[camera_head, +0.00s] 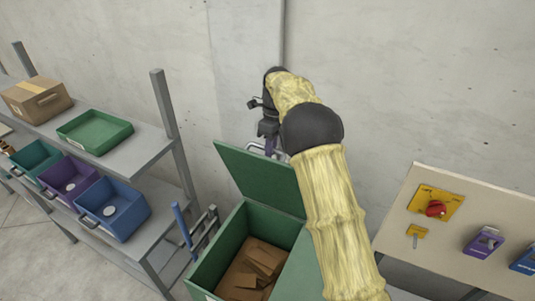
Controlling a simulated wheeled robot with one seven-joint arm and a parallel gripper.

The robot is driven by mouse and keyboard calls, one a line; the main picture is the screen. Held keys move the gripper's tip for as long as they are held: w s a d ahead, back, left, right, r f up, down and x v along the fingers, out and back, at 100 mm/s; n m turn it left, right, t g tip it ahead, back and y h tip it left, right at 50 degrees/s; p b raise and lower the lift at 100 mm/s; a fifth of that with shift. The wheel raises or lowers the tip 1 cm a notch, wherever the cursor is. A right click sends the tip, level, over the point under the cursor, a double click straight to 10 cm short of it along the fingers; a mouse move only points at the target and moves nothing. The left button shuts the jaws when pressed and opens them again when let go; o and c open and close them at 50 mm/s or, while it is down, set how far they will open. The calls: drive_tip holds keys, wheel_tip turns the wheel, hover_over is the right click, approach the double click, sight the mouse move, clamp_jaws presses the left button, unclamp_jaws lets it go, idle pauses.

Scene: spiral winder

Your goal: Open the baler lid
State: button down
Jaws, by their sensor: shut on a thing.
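The green baler (216,258) stands at the bottom centre, with brown cardboard pieces (255,268) inside. Its green lid (258,178) is raised and tilted up and back, so the box is open at the top. My arm in its yellow sleeve reaches over from the lower right. My gripper (268,146) is at the upper edge of the raised lid and is shut on it, around a pale handle-like part. The exact contact of the fingers is small and partly hidden. My arm covers the right part of the baler and lid.
A grey shelf rack (150,148) on the left holds a cardboard box (36,97), a green tray (95,131) and several coloured bins. A blue lever (182,226) stands left of the baler. A panel with a red knob (436,208) is at right. A concrete wall is behind.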

drive_tip(key=w+d, duration=0.3)
drive_tip(key=w, duration=0.4)
drive_tip(key=shift+f, duration=0.2)
idle(0.4)
idle(0.4)
drive_tip(key=c, duration=1.5)
unclamp_jaws()
drive_tip(key=shift+c, duration=0.2)
drive_tip(key=shift+o, duration=0.7)
drive_tip(key=shift+w+f, duration=0.1)
drive_tip(key=shift+w, duration=0.3)
drive_tip(key=shift+s+r, duration=0.2)
drive_tip(key=shift+r, duration=0.05)
drive_tip(key=shift+s+a, duration=0.1)
drive_tip(key=shift+a, duration=0.05)
